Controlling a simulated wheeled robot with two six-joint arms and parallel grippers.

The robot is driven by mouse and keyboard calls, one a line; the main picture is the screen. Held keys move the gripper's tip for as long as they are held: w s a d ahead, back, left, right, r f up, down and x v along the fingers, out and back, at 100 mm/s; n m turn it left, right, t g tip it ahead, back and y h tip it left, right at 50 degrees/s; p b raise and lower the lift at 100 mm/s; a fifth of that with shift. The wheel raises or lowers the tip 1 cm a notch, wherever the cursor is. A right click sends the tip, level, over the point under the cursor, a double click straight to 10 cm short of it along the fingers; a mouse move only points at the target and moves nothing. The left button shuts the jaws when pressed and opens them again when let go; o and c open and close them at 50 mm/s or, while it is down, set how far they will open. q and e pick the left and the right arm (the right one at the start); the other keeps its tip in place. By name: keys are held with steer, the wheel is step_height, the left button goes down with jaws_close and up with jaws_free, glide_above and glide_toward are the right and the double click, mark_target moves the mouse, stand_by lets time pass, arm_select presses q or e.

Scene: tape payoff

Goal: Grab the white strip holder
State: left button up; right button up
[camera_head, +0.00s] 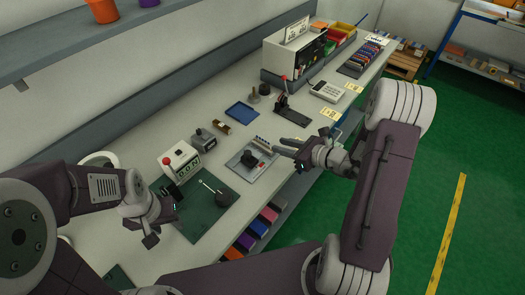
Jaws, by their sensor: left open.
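I cannot tell for sure which item is the white strip holder. A small white box (182,161) with a red knob stands upright on the bench at left. A grey plate (238,165) carries a black knob and a pale strip-like part near the bench's front edge. My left gripper (162,214) is open and empty over the dark green mat, just in front of the white box and apart from it. My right gripper (286,147) is just right of the grey plate. Its fingers are small and close together, so its opening is unclear.
The dark green mat (190,223) holds a dark round piece and a thin light tool. A grey device (203,140), a blue tray (241,112) and a black lever stand (291,116) are further back. Coloured bins (258,227) sit below the front edge. Green floor lies open at right.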

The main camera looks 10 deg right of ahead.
mark_target(263, 140)
arm_select(q)
steer(key=shift+s+a+r, duration=0.25)
steer(key=shift+a+r, duration=0.05)
steer(key=shift+a, duration=0.1)
arm_select(e)
steer(key=w+a, duration=0.2)
steer(key=a, duration=0.1)
steer(key=shift+f, duration=0.35)
arm_select(q)
steer(key=shift+d+r+p, duration=0.1)
steer(key=shift+p, duration=0.25)
arm_select(e)
steer(key=shift+w+a+f, duration=0.1)
steer(key=shift+w+f, duration=0.1)
steer(key=shift+w, duration=0.25)
arm_select(q)
steer(key=shift+r+p, duration=0.4)
arm_select(e)
steer(key=x, duration=0.4)
steer(key=shift+w, duration=0.15)
arm_select(q)
steer(key=shift+w, duration=0.1)
arm_select(e)
steer(key=shift+w+f, duration=0.1)
steer(key=shift+w, duration=0.1)
jaws_close()
